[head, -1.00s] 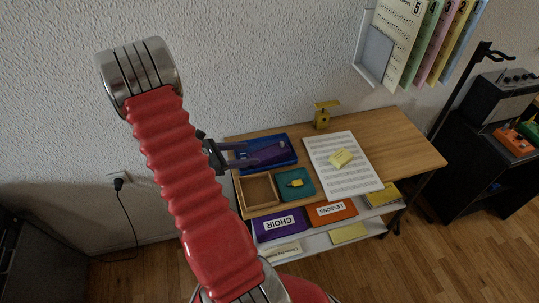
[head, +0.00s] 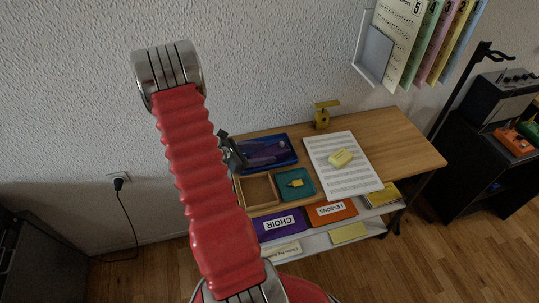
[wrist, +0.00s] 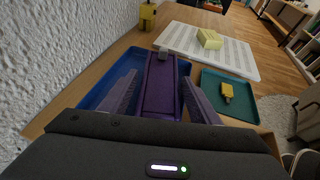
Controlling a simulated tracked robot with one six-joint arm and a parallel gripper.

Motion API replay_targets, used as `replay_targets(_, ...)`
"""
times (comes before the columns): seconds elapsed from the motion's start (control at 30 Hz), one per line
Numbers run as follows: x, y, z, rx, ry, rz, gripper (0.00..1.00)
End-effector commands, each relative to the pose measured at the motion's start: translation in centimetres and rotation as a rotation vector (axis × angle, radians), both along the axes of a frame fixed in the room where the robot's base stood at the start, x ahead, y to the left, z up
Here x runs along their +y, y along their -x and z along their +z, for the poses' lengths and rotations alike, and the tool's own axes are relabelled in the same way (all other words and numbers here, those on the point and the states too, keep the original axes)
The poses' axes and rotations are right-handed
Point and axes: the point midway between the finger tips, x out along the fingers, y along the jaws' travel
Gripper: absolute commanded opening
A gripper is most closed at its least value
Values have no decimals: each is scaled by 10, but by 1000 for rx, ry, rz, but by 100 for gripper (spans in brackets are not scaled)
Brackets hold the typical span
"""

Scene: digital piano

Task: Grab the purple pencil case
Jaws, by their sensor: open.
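The purple pencil case (head: 267,153) lies in the blue tray (head: 292,163) at the back left of the wooden desk. In the wrist view the case (wrist: 160,84) runs lengthwise away from me, with a small grey tab at its far end. My gripper (wrist: 158,80) is open, with one finger on each side of the case. Gaps show between the fingers and the case. In the head view my gripper (head: 245,154) is at the tray's left side, partly hidden by my arm. The near end of the case is hidden by my gripper body in the wrist view.
A teal tray (head: 309,194) holds a small yellow item. A wooden tray (head: 244,197) is beside it. Sheet music (head: 355,178) with a pale yellow block (head: 341,158) lies to the right. A yellow scale-like object (head: 322,122) stands behind. The wall (wrist: 60,50) is close on the left.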

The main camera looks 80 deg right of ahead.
Motion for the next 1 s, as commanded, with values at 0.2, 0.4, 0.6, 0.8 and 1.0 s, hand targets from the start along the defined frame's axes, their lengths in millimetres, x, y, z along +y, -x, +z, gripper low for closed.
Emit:
replay_targets(0.2, -17, 19, -13, 1, -2, -2, 56)
replay_targets(0.4, -21, 22, -15, 1, -2, 1, 56)
replay_targets(0.6, -21, 22, -15, 0, -2, -1, 56)
replay_targets(0.8, -20, 22, -14, 1, -1, -1, 56)
replay_targets(1.0, -21, 22, -14, 1, -1, -1, 44)
